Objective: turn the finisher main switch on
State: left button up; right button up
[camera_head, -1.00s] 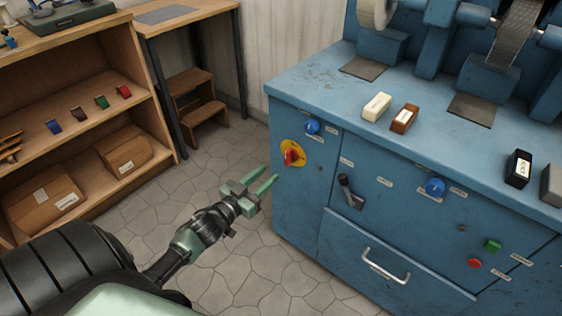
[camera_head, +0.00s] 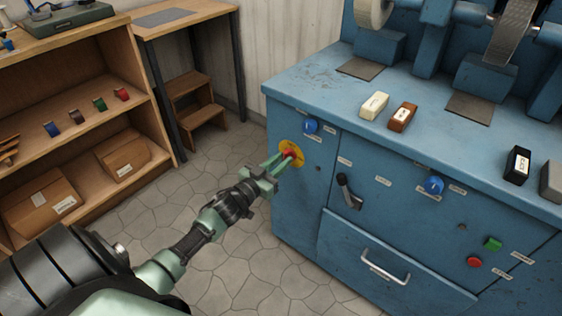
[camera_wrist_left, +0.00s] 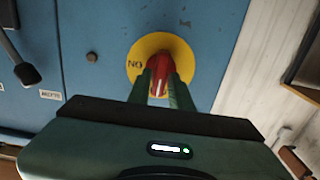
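The finisher main switch (camera_head: 289,152) is a red handle on a yellow round plate, on the left part of the blue cabinet's front. In the left wrist view, the red handle (camera_wrist_left: 163,75) stands between my left gripper's fingers, with a white line near its lower end. A label on the plate's left side shows as "NO" there, apparently an upside-down "ON". My left gripper (camera_head: 284,161) is at the switch, its fingers around the handle with a gap between them; firm contact cannot be made out. My right gripper is not in view.
The blue finisher cabinet (camera_head: 300,200) has a blue knob (camera_head: 310,126) just above the switch and a black lever (camera_head: 347,190) to its right. A drawer handle (camera_head: 385,266) sticks out lower down. A wooden shelf (camera_head: 85,140) stands left, with clear floor between.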

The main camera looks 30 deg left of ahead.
pick_arm(q)
grip_shut()
